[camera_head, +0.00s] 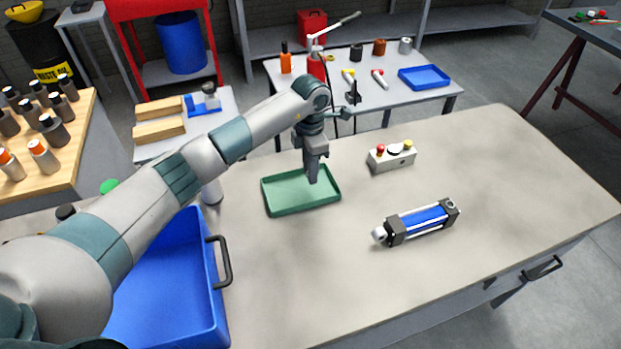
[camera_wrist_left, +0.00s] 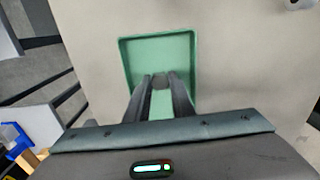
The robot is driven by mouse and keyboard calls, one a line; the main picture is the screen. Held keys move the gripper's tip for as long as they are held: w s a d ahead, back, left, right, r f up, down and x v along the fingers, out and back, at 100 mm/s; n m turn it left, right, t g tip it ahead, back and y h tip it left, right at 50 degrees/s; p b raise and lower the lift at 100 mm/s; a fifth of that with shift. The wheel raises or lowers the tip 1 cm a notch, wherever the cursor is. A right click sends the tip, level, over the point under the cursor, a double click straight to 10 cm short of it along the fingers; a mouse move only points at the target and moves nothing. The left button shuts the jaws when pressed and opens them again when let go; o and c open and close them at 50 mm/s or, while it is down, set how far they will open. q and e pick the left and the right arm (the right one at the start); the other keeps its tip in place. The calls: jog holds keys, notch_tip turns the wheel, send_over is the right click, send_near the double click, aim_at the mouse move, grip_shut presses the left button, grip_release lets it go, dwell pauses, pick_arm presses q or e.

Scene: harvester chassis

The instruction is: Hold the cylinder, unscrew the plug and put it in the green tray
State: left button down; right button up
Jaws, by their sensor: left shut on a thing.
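The cylinder (camera_head: 423,218), with a blue barrel and dark end blocks, lies on the bench at the right, away from my left gripper. The green tray (camera_head: 283,210) sits on the bench and looks empty; it also shows in the left wrist view (camera_wrist_left: 128,62). My left gripper (camera_head: 313,181) points down over the tray's far right part. Its fingers are shut on a small dark grey piece, which seems to be the plug (camera_wrist_left: 160,81), seen between the fingertips in the left wrist view. The plug is hard to make out in the head view. My right gripper is out of view.
A control box (camera_head: 393,157) with red and yellow buttons stands at the back of the bench. A blue bin (camera_head: 190,275) with a dark handle stands left of the tray. The bench is clear to the right of the cylinder and in front of it.

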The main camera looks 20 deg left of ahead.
pick_arm(q)
notch_tip(320, 180, down, 3)
jog(key=shift+f+p, duration=0.1)
jog(key=shift+p, duration=0.95)
jog(key=shift+f, duration=0.3)
jog(key=shift+f, duration=0.15)
jog(key=shift+f, duration=0.15)
jog(key=c, duration=1.5)
grip_release()
jog(key=shift+c, duration=0.2)
jog(key=shift+r, duration=0.2)
